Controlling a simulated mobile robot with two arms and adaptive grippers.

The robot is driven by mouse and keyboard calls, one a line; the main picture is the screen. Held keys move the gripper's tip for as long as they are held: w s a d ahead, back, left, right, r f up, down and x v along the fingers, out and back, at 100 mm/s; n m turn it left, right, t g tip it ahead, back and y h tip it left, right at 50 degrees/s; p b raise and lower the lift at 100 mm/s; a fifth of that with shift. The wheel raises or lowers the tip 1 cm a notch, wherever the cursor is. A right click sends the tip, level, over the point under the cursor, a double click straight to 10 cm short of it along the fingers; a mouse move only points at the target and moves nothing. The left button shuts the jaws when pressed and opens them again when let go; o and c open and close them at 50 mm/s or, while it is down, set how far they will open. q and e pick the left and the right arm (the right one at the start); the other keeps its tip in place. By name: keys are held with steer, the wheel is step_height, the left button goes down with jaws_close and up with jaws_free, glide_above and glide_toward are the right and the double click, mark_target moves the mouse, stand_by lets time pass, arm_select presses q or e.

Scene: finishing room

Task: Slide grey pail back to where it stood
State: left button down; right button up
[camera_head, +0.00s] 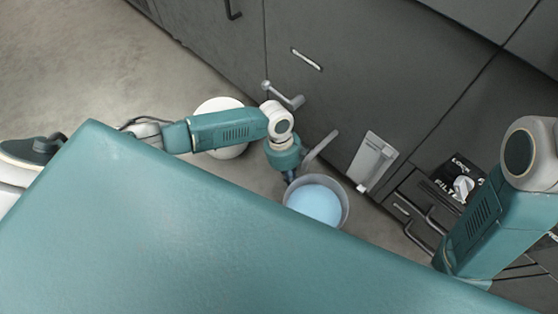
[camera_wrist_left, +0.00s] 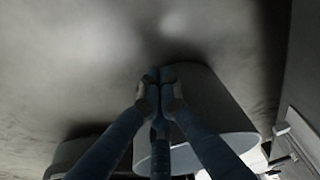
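The grey pail (camera_head: 345,212) stands on the floor near the dark cabinet fronts, with a light blue surface inside its rim. My left gripper (camera_head: 290,178) reaches down beside the pail's upper left edge in the head view. In the left wrist view the gripper's fingertips (camera_wrist_left: 159,74) are together with nothing visible between them. The pail (camera_wrist_left: 215,95) is right beside the fingers there; I cannot tell whether they touch. My right arm (camera_head: 480,225) shows at the right, but its gripper is out of view.
A white round object (camera_head: 218,106) is on the floor, partly hidden behind my left arm. Dark cabinets (camera_head: 360,70) with handles line the far side. A light grey panel (camera_head: 373,160) and a black box marked FILT (camera_head: 452,178) are right of the pail. Open floor lies to the left.

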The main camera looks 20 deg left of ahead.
arm_select(q)
steer(key=shift+a, duration=0.1)
steer(key=v, duration=1.2)
